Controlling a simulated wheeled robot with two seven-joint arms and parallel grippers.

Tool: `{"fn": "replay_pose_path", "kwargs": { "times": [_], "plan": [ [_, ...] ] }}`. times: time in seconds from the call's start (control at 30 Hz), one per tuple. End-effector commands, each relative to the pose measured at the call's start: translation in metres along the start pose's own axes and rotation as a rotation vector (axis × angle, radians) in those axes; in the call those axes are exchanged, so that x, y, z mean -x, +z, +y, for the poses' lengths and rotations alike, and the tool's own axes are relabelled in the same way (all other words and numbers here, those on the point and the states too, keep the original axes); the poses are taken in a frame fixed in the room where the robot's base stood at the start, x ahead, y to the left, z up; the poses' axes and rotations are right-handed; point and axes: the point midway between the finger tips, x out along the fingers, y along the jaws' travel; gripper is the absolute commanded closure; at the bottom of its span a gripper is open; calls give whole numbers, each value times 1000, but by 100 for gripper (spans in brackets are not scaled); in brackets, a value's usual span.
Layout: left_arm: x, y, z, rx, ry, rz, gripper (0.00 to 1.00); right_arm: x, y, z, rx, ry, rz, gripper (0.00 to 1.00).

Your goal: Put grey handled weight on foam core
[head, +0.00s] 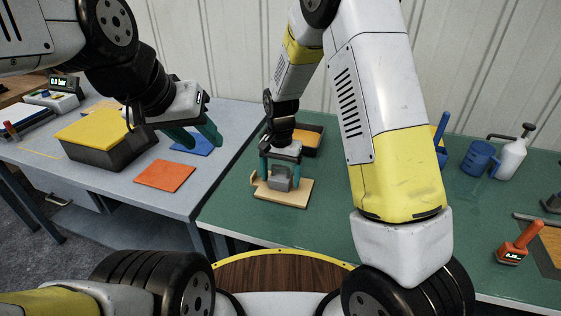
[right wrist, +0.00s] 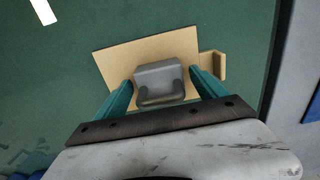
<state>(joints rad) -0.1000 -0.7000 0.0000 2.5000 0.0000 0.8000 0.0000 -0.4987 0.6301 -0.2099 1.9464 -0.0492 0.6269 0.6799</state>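The grey handled weight (head: 280,180) sits on a tan board (head: 300,190) on the green table. In the right wrist view the weight (right wrist: 160,78) shows its dark handle on the near side. My right gripper (head: 283,187) is over it, with one teal finger on each side. Gaps show between fingers and weight, so it is open. A yellow slab (head: 92,126), which may be the foam core, lies on a dark box-shaped mould (head: 100,154) on the left table. My left gripper (head: 197,139) is open and empty, right of the mould, above a blue sheet (head: 193,144).
An orange sheet (head: 165,175) lies on the grey table (head: 115,182). A blue mug (head: 479,158), a white bottle (head: 511,158) and an orange tool (head: 518,243) stand on the green table's right side.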

Motion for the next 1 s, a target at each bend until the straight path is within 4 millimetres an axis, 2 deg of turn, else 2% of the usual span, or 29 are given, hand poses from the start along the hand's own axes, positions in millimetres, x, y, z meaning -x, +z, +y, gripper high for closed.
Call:
{"fn": "replay_pose_path", "kwargs": {
  "times": [0.27, 0.37, 0.47, 0.8, 1.0],
  "plan": [
    [0, 0, 0, 0, 0, 0, 60, 1, 0, 0, 0, 0, 0, 19],
    [0, 0, 0, 0, 0, 0, 60, 8, 0, 0, 0, -1, 1, 19],
    [0, 0, 0, 0, 0, 0, 60, 22, 0, -1, 1, -2, 3, 19],
    [0, 0, 0, 0, 0, 0, 60, 94, -1, -1, 0, -3, 4, 19],
    [0, 0, 0, 0, 0, 0, 60, 118, 0, -1, 0, -1, 1, 19]
  ]
}}
